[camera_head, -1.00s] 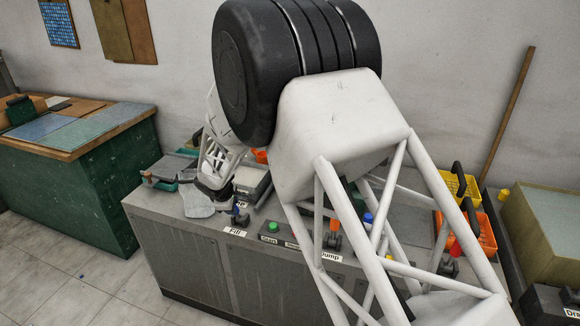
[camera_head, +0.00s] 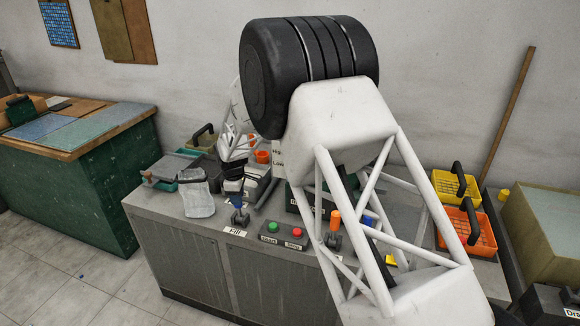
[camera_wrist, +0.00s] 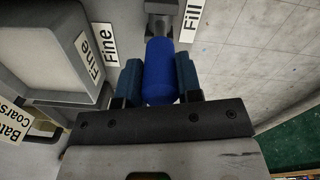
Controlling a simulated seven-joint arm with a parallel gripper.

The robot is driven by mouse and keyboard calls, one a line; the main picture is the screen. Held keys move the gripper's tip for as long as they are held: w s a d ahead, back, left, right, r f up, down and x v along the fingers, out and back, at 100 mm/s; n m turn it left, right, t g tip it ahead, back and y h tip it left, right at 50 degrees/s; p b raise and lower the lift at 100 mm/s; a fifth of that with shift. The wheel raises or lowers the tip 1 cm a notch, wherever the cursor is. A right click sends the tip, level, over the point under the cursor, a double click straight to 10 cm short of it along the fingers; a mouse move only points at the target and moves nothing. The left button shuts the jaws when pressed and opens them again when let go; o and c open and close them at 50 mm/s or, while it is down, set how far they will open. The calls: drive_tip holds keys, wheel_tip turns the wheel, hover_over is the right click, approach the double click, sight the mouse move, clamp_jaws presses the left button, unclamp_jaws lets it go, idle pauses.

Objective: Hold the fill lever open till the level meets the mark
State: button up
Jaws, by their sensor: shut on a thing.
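The fill lever has a blue handle (camera_wrist: 160,75) on a grey base, behind the "Fill" label (camera_head: 234,231) on the grey bench top. It also shows small in the head view (camera_head: 238,201). My gripper (camera_wrist: 158,84) is shut on the blue handle, one blue finger pad on each side. In the head view my gripper (camera_head: 236,190) is at the lever from above. The handle's tilt is hard to judge. I cannot make out a level or a mark in either view.
A pale box with a "Fine" label (camera_wrist: 82,50) stands close beside my gripper. Green and red buttons (camera_head: 297,232) and an orange-handled lever (camera_head: 335,220) are to the right. A grey-white bag (camera_head: 197,198) lies left. Yellow (camera_head: 470,186) and orange (camera_head: 488,240) baskets stand far right.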

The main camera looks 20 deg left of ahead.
drive_tip(key=shift+w+g, duration=0.4)
drive_tip(key=o, duration=1.1)
drive_tip(key=shift+c, duration=0.2)
drive_tip(key=shift+w+r, duration=0.15)
drive_tip(key=shift+r, duration=3.75)
drive_tip(key=shift+d, duration=0.1)
